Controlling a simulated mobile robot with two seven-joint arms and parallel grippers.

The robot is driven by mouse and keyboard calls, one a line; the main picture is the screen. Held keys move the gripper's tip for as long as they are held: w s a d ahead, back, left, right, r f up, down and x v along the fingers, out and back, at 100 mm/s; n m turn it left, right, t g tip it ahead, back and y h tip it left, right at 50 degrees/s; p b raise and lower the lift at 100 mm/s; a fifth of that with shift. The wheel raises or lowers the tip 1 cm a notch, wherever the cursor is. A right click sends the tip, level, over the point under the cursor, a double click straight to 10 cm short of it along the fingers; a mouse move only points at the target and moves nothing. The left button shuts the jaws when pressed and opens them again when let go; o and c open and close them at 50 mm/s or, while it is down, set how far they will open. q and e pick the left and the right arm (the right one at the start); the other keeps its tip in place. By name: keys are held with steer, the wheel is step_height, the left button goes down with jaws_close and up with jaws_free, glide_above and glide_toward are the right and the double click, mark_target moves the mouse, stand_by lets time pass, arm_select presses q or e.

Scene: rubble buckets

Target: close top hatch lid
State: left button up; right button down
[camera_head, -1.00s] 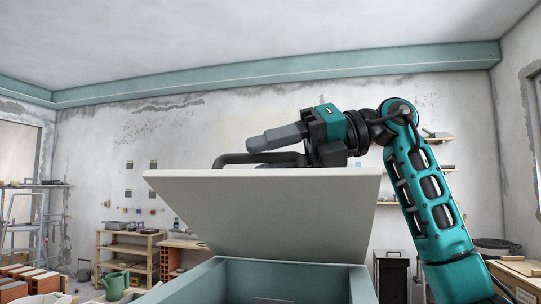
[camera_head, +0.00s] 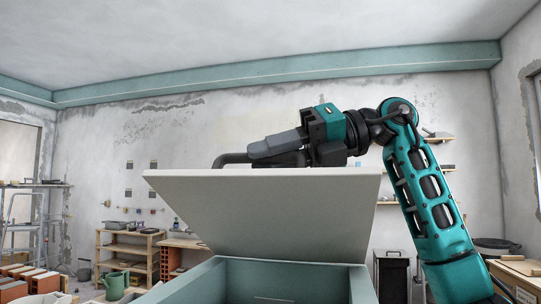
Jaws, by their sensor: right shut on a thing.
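The hatch lid (camera_head: 262,208) is a pale grey panel standing steeply tilted open above a teal box (camera_head: 185,284). A dark bar handle (camera_head: 232,159) shows behind the lid's upper edge. My right gripper (camera_head: 276,144) comes in from the right, just above and behind that edge, with its grey fingers over the handle. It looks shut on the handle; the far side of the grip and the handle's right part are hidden. My left gripper is not in view.
A wooden shelf (camera_head: 128,258) and a green watering can (camera_head: 115,285) stand at the left, beside bricks (camera_head: 38,281). A ladder (camera_head: 23,215) leans farther left. A dark bin (camera_head: 391,273) stands right of the box.

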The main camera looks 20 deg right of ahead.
steer(key=shift+f, duration=0.1)
steer(key=s+a+f+n+t+h+b, duration=0.1)
steer(key=s+a+f+n+b, duration=0.1)
steer(key=f+b, duration=0.3)
steer(key=s+a+f+n+t+h+b, duration=0.1)
steer(key=s+f+b, duration=0.3)
steer(key=f, duration=0.4)
steer(key=shift+a+f+n+h+b, duration=0.35)
steer(key=shift+a+n+b, duration=0.15)
steer(key=shift+n, duration=0.4)
steer(key=c, duration=1.1)
jaws_free()
steer(key=v, duration=1.3)
steer(key=shift+p, duration=0.35)
